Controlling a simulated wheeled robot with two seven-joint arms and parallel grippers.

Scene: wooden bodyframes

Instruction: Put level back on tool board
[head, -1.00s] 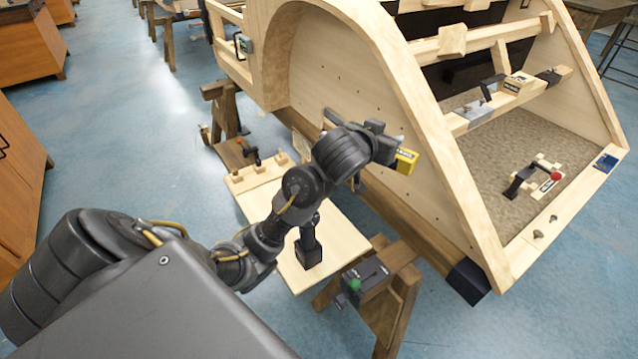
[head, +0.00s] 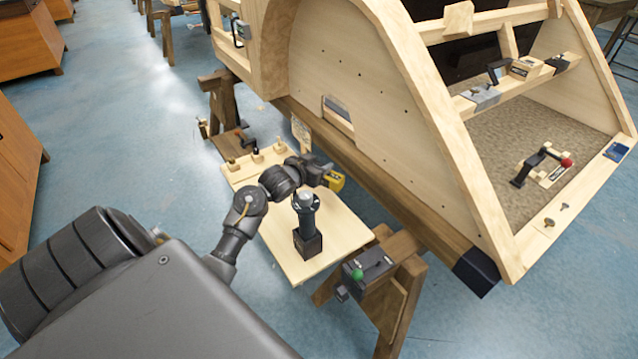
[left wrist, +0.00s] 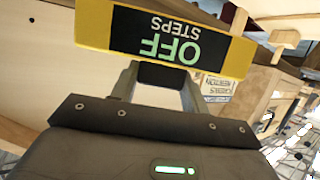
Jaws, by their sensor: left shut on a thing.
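My left gripper (head: 322,176) is shut on a yellow block with a black label, apparently the level (head: 337,182). In the left wrist view the level (left wrist: 95,22) lies across the fingertips (left wrist: 160,75), and its label reads "OFF STEPS" upside down. In the head view the gripper holds it above the right side of a pale wooden board, apparently the tool board (head: 275,250). Wooden pegs (head: 256,152) stand along the board's far end. My right gripper is not in view.
A dark upright tool (head: 308,242) stands on the board, close to my left forearm. A wooden bodyframe (head: 350,75) rises on the right. A dark box with a green knob (head: 368,268) sits on a sawhorse at the near right.

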